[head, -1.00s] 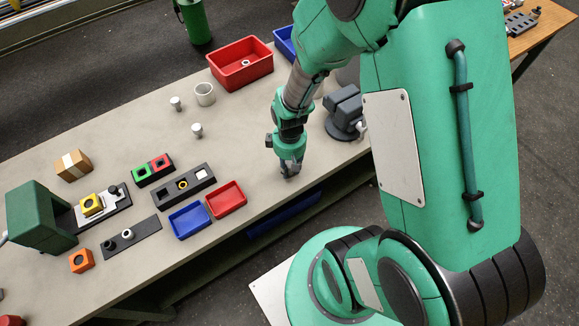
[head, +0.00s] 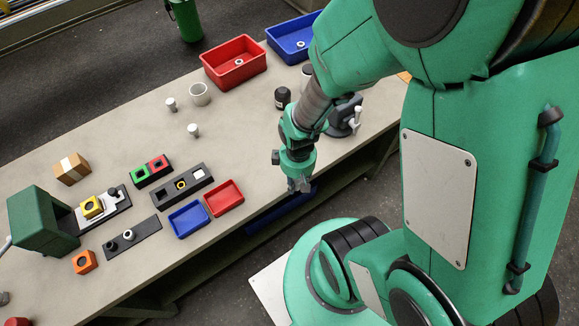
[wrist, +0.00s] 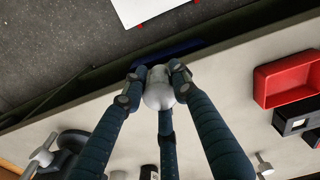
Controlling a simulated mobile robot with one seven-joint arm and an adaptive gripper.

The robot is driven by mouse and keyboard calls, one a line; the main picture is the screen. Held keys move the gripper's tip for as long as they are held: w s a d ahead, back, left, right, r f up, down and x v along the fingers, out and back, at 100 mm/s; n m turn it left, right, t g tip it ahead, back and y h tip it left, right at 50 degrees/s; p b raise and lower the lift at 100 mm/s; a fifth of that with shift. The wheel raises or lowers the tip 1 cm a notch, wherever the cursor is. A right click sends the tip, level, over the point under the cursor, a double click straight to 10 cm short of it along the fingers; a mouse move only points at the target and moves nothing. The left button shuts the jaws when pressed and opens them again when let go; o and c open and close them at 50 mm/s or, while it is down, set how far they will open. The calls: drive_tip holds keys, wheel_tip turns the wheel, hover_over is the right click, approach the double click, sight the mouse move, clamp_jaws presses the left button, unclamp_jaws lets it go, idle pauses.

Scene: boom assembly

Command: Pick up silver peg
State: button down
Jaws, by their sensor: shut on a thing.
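My gripper (head: 299,184) hangs over the front edge of the bench in the head view, to the right of the small red tray. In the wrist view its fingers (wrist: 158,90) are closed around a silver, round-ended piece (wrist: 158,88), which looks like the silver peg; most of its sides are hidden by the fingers. Two other pale grey pegs stand upright on the bench, one farther back (head: 171,104) and one nearer (head: 193,130), well left of my gripper. One such peg also shows at the bottom of the wrist view (wrist: 263,164).
A small red tray (head: 224,197) and blue tray (head: 189,219) lie near the front edge. A black block with square sockets (head: 181,187) is behind them.

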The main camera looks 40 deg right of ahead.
drive_tip(key=s+a, duration=0.1)
drive_tip(key=s, duration=0.5)
drive_tip(key=shift+a+r+p, duration=0.15)
drive_tip(key=shift+r+p, duration=0.15)
drive_tip(key=shift+p, duration=0.1)
idle(0.6)
drive_tip(key=w+a+r+n+p, duration=0.2)
drive_tip(key=w+a+r, duration=0.1)
drive_tip(key=w, duration=0.7)
drive_tip(key=w+a+r+n+p, duration=0.1)
drive_tip(key=w+a+r+n, duration=0.2)
drive_tip(key=w, duration=0.6)
drive_tip(key=w+a+r+n+p, duration=0.3)
drive_tip(key=w+a, duration=0.9)
drive_tip(key=w, duration=0.3)
drive_tip(key=w+a+n+p, duration=0.2)
drive_tip(key=w+a, duration=0.2)
drive_tip(key=a, duration=0.8)
drive_tip(key=w+a+f+n+p, duration=0.1)
drive_tip(key=w+a+n, duration=0.2)
drive_tip(key=a, duration=0.9)
drive_tip(key=w+a+n+p, duration=0.2)
drive_tip(key=w+a, duration=0.3)
drive_tip(key=a, duration=0.7)
drive_tip(key=shift+w+f+n+p, duration=0.15)
drive_tip(key=shift+f+n+p, duration=0.15)
drive_tip(key=shift+f+n, duration=0.1)
drive_tip(key=shift+w, duration=0.1)
